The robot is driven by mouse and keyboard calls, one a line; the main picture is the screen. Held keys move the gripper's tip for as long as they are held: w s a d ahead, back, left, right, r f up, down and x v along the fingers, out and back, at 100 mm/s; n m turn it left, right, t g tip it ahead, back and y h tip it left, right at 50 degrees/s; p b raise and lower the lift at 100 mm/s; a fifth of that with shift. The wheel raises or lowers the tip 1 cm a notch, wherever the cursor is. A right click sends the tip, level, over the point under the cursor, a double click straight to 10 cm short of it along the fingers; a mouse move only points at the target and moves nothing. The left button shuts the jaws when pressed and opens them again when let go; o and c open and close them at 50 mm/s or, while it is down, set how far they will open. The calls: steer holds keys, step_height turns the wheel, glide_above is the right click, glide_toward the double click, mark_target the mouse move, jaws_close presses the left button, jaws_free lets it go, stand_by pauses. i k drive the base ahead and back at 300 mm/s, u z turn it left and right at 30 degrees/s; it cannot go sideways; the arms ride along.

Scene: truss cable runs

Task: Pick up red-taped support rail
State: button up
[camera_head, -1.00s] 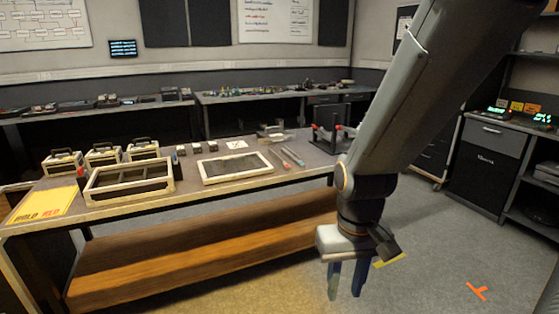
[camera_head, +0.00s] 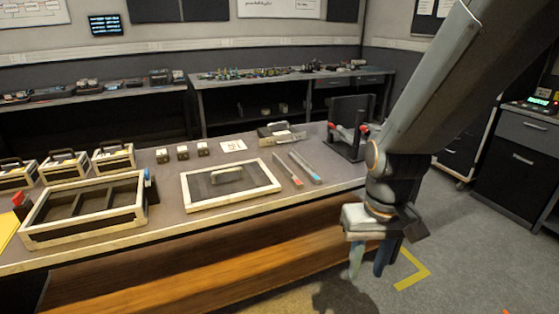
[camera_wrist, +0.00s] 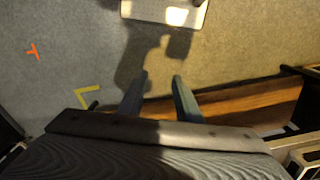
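The red-taped support rail (camera_head: 286,170) is a thin grey bar with a red end nearest the camera, lying flat on the table. A similar rail with blue tape (camera_head: 304,167) lies just to its right, apart from it. My gripper (camera_head: 366,274) hangs pointing down beyond the table's front edge, to the right of and lower than the rails. Its two fingers are apart with nothing between them. In the wrist view my gripper (camera_wrist: 161,76) is over the floor, and neither rail shows there.
A framed panel with a handle (camera_head: 231,187) lies left of the rails. A divided tray (camera_head: 85,208) stands further left. A dark stand with red clamps (camera_head: 350,125) is at the right back. The wooden lower shelf (camera_head: 200,270) runs below the tabletop.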

mark_target(297, 183)
steer(key=u, duration=0.5)
steer(key=i, duration=1.15)
steer(key=u, duration=0.65)
